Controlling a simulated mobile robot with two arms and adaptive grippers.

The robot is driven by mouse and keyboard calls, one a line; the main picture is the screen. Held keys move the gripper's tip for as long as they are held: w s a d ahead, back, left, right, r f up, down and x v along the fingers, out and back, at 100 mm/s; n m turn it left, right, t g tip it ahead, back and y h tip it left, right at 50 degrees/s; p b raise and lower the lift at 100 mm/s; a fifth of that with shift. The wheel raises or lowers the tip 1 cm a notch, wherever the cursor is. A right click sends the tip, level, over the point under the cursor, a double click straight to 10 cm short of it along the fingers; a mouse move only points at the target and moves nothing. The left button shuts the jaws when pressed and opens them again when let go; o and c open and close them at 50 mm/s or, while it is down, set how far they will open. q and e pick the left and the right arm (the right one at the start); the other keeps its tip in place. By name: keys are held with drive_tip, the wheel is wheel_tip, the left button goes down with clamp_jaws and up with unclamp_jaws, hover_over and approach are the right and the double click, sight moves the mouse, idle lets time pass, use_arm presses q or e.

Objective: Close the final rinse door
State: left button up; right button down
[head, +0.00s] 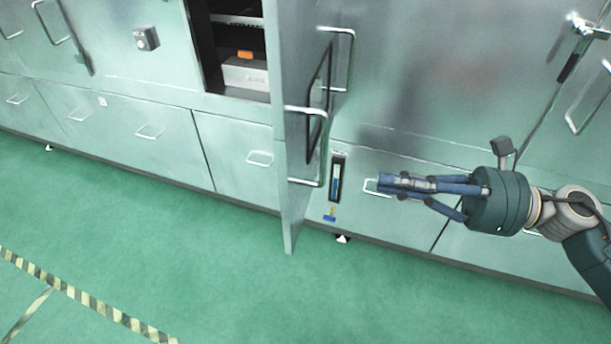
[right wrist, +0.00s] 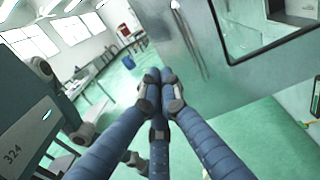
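A tall metal door (head: 292,215) stands swung open, seen nearly edge-on, sticking out from the cabinet front. A bar handle (head: 304,108) and a dark window are on its right-hand face. The opening (head: 207,45) is to its left. No label is readable on the door. My right gripper (head: 382,183) is to the right of the door, apart from it, with its blue fingers together and nothing visible between them. In the right wrist view the fingertips (right wrist: 160,78) meet, and a windowed metal panel (right wrist: 203,72), which looks like the door, fills the upper right. My left gripper is not in view.
Inside the opening are a white box (head: 243,75) and an orange item (head: 245,55). Cabinet fronts with drawers and protruding handles (head: 260,158) line the wall. The green floor (head: 180,250) in front is clear, with striped tape (head: 90,303) at lower left.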

sight(290, 164)
drive_tip(key=p+x, duration=0.7)
drive_tip(key=x, duration=0.5)
drive_tip(key=shift+w+a+r, duration=0.15)
drive_tip(key=shift+a, duration=0.15)
drive_tip(key=shift+w+a+p, duration=0.15)
drive_tip(key=shift+a+p, duration=0.15)
drive_tip(key=shift+a, duration=0.25)
drive_tip(key=shift+a+f, duration=0.1)
drive_tip(key=shift+f, duration=0.15)
